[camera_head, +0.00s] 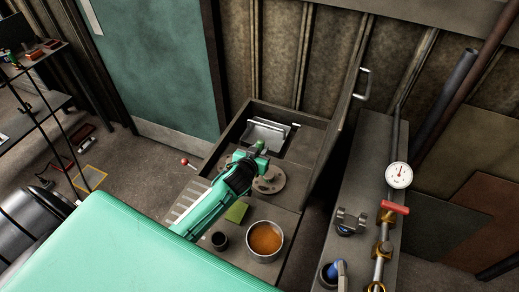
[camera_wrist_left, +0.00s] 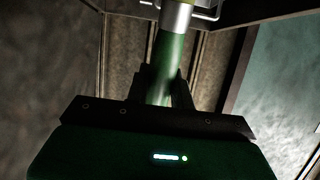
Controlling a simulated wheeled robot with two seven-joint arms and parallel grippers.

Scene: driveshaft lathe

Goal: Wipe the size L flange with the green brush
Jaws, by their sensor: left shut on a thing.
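My left gripper (camera_head: 246,163) reaches in from the lower left over the grey workbench. In the left wrist view, the gripper (camera_wrist_left: 163,88) is shut on the green handle of the brush (camera_wrist_left: 163,58), which has a metal ferrule at the top. The bristles are hard to make out. In the head view, a small green part of the brush (camera_head: 261,147) shows beyond the fingers. A round brownish flange (camera_head: 270,181) lies on the bench just right of the gripper, partly covered by it. Its size mark cannot be read. My right gripper is not in view.
A pot of orange-brown liquid (camera_head: 265,239), a dark cup (camera_head: 219,240) and a yellow-green pad (camera_head: 236,212) stand near the front. A metal tray (camera_head: 268,134) sits at the back. An upright panel (camera_head: 337,130) borders the right; a gauge (camera_head: 398,175) stands beyond.

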